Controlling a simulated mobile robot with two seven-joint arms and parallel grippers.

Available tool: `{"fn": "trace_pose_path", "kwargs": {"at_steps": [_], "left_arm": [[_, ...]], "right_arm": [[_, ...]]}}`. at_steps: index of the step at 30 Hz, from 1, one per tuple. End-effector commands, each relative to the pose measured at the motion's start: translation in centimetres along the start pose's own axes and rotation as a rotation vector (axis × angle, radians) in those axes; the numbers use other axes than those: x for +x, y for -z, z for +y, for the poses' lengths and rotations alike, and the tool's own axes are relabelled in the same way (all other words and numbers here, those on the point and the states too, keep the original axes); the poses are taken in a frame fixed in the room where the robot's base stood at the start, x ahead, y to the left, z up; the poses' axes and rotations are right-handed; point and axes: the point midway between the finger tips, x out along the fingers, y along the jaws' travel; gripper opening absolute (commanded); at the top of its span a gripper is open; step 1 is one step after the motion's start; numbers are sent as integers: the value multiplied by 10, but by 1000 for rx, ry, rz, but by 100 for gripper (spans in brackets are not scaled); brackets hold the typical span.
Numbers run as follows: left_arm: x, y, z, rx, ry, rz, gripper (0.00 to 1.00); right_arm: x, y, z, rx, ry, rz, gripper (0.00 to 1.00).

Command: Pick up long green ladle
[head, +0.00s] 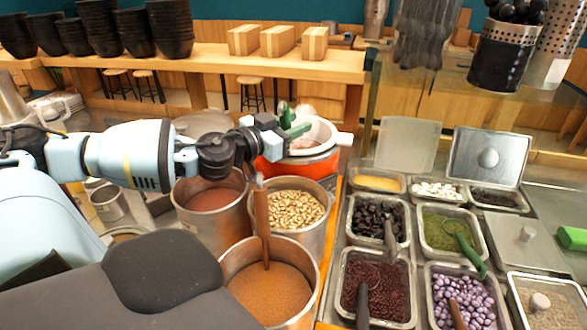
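My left gripper (279,133) reaches in from the left at the rim of an orange and white pot (325,160). A green piece, seemingly the handle of the long green ladle (291,122), stands at its fingertips. The rest of that ladle is hidden, and I cannot tell whether the fingers are closed on it. Another ladle with a green handle (473,257) lies in a metal tray of green topping (440,232). My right gripper is not in view.
Metal pots of brown food (213,198), beans (295,209) and brown grains (270,295) stand below my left arm. A brown-handled ladle (262,225) rises from the grains. Topping trays fill the right counter. A green cylinder (572,238) lies at the right edge.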

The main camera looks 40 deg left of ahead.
Motion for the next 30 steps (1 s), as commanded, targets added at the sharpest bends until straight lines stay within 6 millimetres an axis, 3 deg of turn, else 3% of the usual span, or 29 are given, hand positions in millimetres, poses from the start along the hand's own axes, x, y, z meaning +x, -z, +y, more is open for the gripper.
{"fn": "trace_pose_path", "kwargs": {"at_steps": [1,8,20,30], "left_arm": [[0,0,0,0,0,0,29],[0,-1,0,0,0,-1,0],[0,6,-1,1,1,2,0],[0,50,-6,2,1,5,0]], "right_arm": [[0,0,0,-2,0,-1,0],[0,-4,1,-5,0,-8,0],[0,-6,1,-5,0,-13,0],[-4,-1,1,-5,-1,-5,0]]}}
